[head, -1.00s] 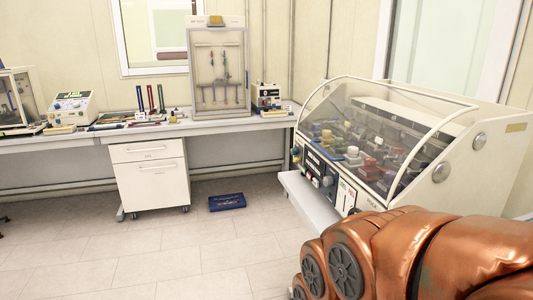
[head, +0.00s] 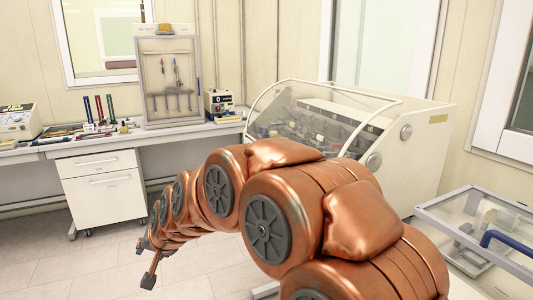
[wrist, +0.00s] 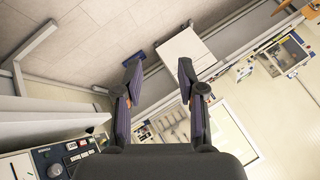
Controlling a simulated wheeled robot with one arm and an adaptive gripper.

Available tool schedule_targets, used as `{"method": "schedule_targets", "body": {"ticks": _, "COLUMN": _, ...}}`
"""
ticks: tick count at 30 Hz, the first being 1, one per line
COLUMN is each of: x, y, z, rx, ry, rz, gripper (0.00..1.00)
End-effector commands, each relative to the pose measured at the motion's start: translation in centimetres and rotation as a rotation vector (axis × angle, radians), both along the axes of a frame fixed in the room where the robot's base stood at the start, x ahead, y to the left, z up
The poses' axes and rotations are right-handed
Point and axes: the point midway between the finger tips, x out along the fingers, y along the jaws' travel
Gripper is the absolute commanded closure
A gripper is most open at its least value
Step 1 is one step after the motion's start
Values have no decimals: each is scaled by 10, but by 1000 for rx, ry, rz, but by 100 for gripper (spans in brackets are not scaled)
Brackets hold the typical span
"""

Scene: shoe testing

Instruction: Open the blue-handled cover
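The cover (head: 480,206) is a clear panel with a pale frame on a low case at the right edge of the head view. It looks lowered, and the right part is cut off by the frame. Its blue handle (head: 510,243) is a thick bar at the front right. My gripper (head: 148,273) hangs at the left end of my copper arm, far from the cover. In the wrist view my gripper's two fingers (wrist: 159,72) are spread apart with nothing between them. The blue handle is not in the wrist view.
A larger machine with a clear curved hood (head: 330,92) stands behind my arm. A workbench (head: 25,155) with instruments and a white drawer cabinet (head: 103,188) stand at the left. Floor (head: 95,265) is free at the lower left. A machine's control panel (wrist: 65,158) shows in the wrist view.

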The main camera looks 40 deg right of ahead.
Motion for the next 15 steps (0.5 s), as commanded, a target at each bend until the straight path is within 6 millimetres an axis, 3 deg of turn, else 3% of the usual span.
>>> {"method": "schedule_targets", "body": {"ticks": 3, "x": 61, "y": -42, "z": 17, "rx": 67, "ry": -158, "rz": -182, "gripper": 61}}
{"method": "schedule_targets", "body": {"ticks": 6, "x": 101, "y": -85, "z": 31, "rx": 117, "ry": -293, "rz": -342, "gripper": 61}}
{"method": "schedule_targets", "body": {"ticks": 10, "x": 139, "y": -155, "z": 50, "rx": 165, "ry": -477, "rz": -559, "gripper": 61}}
{"method": "schedule_targets", "body": {"ticks": 15, "x": 155, "y": -257, "z": 65, "rx": 198, "ry": -715, "rz": -844, "gripper": 61}}
